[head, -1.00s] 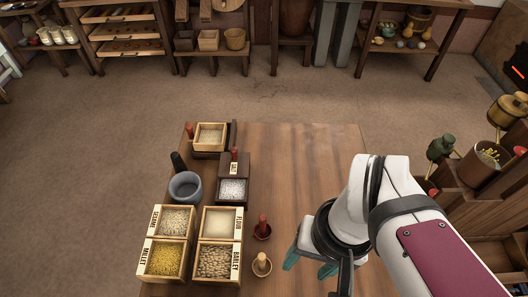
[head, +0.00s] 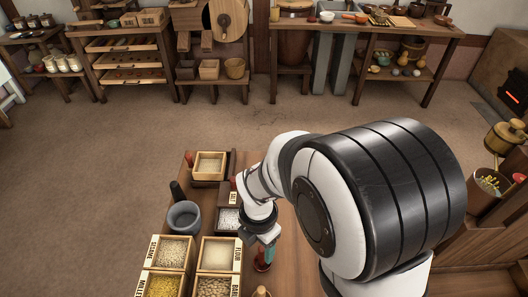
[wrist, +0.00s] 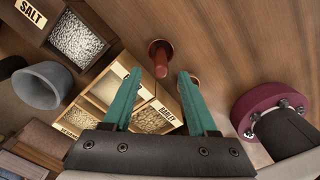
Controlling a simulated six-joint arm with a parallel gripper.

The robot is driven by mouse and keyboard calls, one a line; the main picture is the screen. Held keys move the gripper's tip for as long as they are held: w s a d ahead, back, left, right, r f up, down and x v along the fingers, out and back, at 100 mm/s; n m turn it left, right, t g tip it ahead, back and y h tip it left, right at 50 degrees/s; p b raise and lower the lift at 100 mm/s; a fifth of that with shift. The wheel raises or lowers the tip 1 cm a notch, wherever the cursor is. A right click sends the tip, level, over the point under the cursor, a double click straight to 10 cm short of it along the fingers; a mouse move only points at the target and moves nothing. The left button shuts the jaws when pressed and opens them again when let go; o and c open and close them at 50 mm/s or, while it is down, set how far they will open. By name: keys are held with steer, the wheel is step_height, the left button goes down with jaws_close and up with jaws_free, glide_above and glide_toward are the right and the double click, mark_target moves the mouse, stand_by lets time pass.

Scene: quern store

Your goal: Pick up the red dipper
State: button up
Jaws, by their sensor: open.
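The red dipper (head: 262,261) stands upright on the table (head: 285,215), right of the grain boxes; my arm and gripper partly cover it in the head view. In the wrist view the dipper (wrist: 161,55) shows from above, its red handle toward me, just beyond the fingertips and near the gap between them. My gripper (wrist: 161,82) has two teal fingers, spread apart with nothing between them. In the head view my gripper (head: 269,250) points down beside the dipper. I cannot tell if they touch.
Flour box (head: 238,254), millet box (head: 146,285) and barley box (wrist: 172,103) stand close to the dipper's left. A grey mortar (head: 185,217) and the salt box (head: 227,218) lie farther back. A pale wooden dipper (head: 261,292) stands in front.

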mark_target(262, 255)
steer(key=f, duration=0.5)
steer(key=shift+w+d+f, duration=0.2)
steer(key=shift+d+f, duration=0.05)
steer(key=shift+f, duration=0.05)
jaws_close()
